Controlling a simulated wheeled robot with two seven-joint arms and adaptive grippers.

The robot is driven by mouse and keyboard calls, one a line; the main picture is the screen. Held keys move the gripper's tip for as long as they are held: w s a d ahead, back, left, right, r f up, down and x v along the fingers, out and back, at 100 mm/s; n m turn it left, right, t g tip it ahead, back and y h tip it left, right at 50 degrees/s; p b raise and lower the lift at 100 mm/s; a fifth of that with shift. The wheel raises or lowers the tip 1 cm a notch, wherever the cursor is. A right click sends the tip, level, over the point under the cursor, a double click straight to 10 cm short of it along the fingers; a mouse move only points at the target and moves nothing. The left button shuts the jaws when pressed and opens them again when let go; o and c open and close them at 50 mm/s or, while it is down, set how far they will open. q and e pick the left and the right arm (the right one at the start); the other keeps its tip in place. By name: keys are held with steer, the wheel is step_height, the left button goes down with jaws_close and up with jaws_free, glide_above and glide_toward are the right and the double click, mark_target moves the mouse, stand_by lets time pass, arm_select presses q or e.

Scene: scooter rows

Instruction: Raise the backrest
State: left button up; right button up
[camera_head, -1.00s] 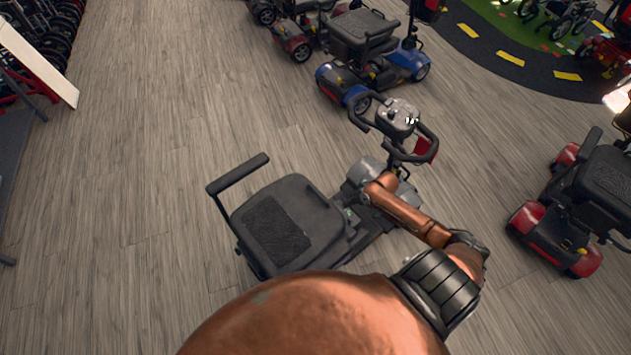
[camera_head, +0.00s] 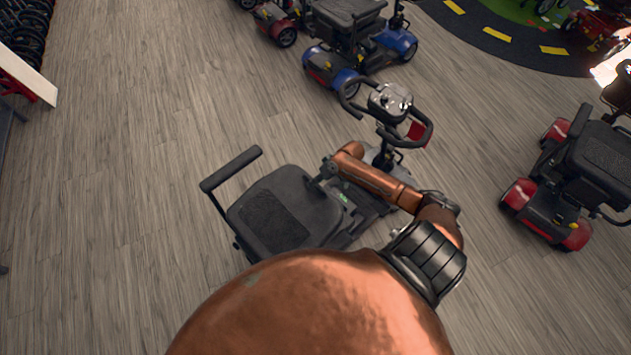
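The nearest scooter stands below me, with its black backrest (camera_head: 275,212) appearing folded flat over the seat. A textured patch is on its upper face. One armrest (camera_head: 232,168) sticks out on the left; the other side is partly hidden by my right arm. My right arm reaches from the bottom, bends, and runs back left over the scooter. My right gripper (camera_head: 328,170) is small and dark at the backrest's upper right edge. I cannot tell whether it touches, or whether its fingers are open. My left gripper is not in view.
The scooter's tiller and handlebar (camera_head: 390,103) rise just beyond my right arm. A blue scooter (camera_head: 350,45) stands behind, and a red and black scooter (camera_head: 570,180) at the right. The wooden floor (camera_head: 130,200) on the left is clear.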

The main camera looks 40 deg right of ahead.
steer(key=c, duration=0.8)
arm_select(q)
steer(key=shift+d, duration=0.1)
arm_select(e)
jaws_close()
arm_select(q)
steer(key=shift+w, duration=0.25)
